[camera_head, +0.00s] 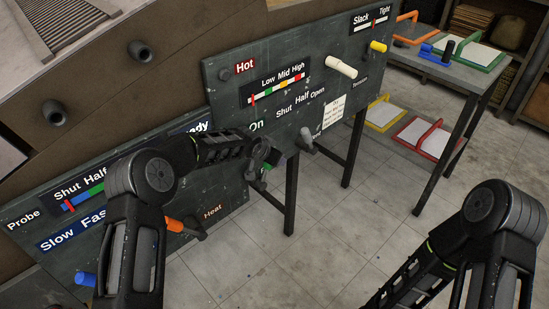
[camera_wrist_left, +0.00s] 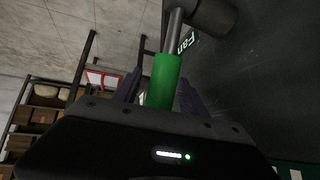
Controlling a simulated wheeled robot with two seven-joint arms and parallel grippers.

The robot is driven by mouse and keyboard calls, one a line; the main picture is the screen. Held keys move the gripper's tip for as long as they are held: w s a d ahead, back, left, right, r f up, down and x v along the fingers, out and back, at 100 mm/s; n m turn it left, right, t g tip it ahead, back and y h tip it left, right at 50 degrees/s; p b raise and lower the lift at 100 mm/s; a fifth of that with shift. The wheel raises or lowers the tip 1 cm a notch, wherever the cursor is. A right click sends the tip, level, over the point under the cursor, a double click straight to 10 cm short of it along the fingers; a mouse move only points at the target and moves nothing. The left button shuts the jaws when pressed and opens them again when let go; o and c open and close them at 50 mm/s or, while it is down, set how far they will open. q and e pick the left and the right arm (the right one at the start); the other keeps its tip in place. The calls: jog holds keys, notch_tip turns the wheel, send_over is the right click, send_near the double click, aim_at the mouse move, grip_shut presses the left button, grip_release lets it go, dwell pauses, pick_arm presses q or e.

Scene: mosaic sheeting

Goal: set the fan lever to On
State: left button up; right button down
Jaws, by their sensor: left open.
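The fan lever has a green handle (camera_wrist_left: 165,78) on a grey metal rod, which comes out of a dark round pivot (camera_wrist_left: 208,14). A partly cut-off "Fan" label (camera_wrist_left: 184,36) is on the dark panel beside it. My left gripper (camera_head: 264,156) is at the panel below the "On" label (camera_head: 257,126). Its fingers are open, and the green handle lies between them in the left wrist view. I cannot tell whether they touch it. In the head view the gripper hides most of this lever, so its setting cannot be read. My right forearm shows, but its gripper is out of frame.
A cream handle (camera_head: 341,67), a yellow knob (camera_head: 378,46) and a grey lever (camera_head: 308,140) stick out of the panel nearby. An orange lever (camera_head: 184,227) is lower left. A side table (camera_head: 440,72) stands right; open floor lies in front.

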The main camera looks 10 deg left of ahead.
aim_at(267, 169)
pick_arm(q)
jog(key=b+v, duration=0.1)
jog(key=v, duration=0.5)
jog(key=shift+s+a+r, duration=0.1)
jog(key=shift+s+r, duration=0.15)
